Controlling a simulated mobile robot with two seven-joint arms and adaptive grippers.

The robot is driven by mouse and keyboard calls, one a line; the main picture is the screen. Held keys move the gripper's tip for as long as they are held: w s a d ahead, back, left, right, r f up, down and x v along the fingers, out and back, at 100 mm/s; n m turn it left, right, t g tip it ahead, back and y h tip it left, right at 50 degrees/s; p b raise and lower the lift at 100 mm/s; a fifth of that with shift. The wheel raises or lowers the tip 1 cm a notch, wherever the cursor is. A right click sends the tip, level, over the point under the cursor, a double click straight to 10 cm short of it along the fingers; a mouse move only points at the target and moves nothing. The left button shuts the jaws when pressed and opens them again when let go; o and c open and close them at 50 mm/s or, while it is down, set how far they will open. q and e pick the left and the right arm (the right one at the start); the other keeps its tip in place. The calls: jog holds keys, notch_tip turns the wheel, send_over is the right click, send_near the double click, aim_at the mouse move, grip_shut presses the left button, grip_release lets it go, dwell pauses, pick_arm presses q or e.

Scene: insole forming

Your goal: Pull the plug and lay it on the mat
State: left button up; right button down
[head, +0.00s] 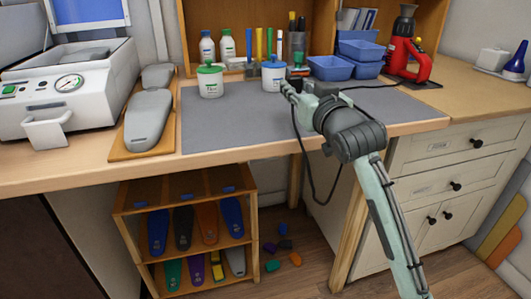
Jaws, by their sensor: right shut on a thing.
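My right gripper (287,89) is over the back part of the grey mat (230,125), just in front of the white jar with the blue lid. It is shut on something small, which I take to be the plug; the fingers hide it. A black cable (311,182) runs down from near the gripper, hangs in a loop below the table's front edge and goes up behind my arm. I cannot tell whether the plug touches anything. My left gripper is not in view.
A white jar with a green lid (210,83) and one with a blue lid (273,75) stand at the mat's back. Blue bins (330,68) and a red machine (405,58) are behind right. A grey insole form (148,120) lies left. The mat's left half is clear.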

aim_at(301, 82)
jog(key=shift+w+d+r, duration=0.1)
jog(key=shift+w, duration=1.85)
jog(key=shift+w+d, duration=0.1)
jog(key=shift+w, duration=1.8)
jog(key=c, duration=1.2)
grip_release()
jog(key=shift+f, duration=0.2)
jog(key=o, duration=0.9)
jog(key=shift+f, duration=0.15)
jog(key=shift+o, duration=0.2)
jog(key=shift+s+f, duration=0.15)
jog(key=shift+s+d, duration=0.15)
jog(key=shift+s, duration=0.3)
jog(key=shift+s+d+r, duration=0.15)
jog(key=shift+s+d, duration=0.05)
jog(key=shift+s, duration=0.25)
jog(key=shift+s+d+r, duration=0.15)
jog(key=shift+s, duration=0.3)
